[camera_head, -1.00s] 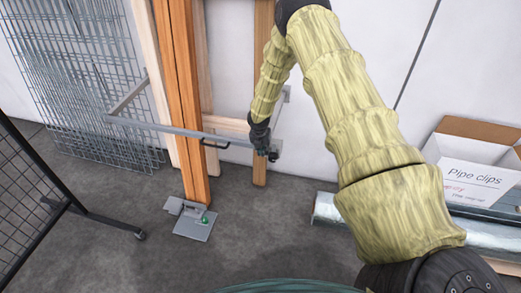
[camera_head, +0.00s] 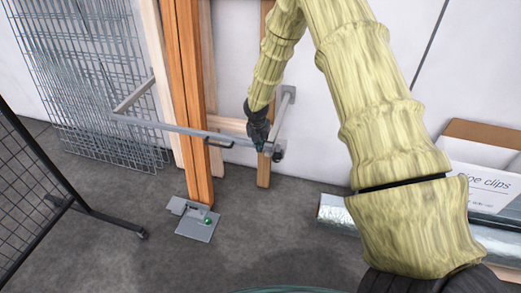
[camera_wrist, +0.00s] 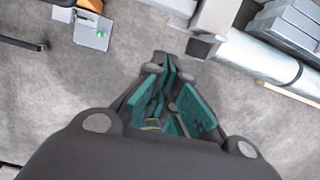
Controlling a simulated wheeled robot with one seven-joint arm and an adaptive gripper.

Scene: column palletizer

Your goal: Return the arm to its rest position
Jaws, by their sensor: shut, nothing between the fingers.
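My gripper (camera_head: 259,138) is at the end of my sleeved arm, close to the right end of a grey metal bar (camera_head: 170,126). In the head view it is small and dark and overlaps the bar; I cannot tell whether they touch. In the wrist view my gripper (camera_wrist: 168,62) shows dark links and green pads, with the fingertips together and nothing held. Grey floor lies beyond the fingertips there.
The bar crosses orange wooden posts (camera_head: 192,110), with a grey foot plate (camera_head: 198,223) below. Wire mesh panels (camera_head: 85,80) lean at the left wall; a black mesh barrier (camera_head: 30,190) stands nearer. A Pipe clips box (camera_head: 485,180) and silvery pipes (camera_head: 335,210) lie right.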

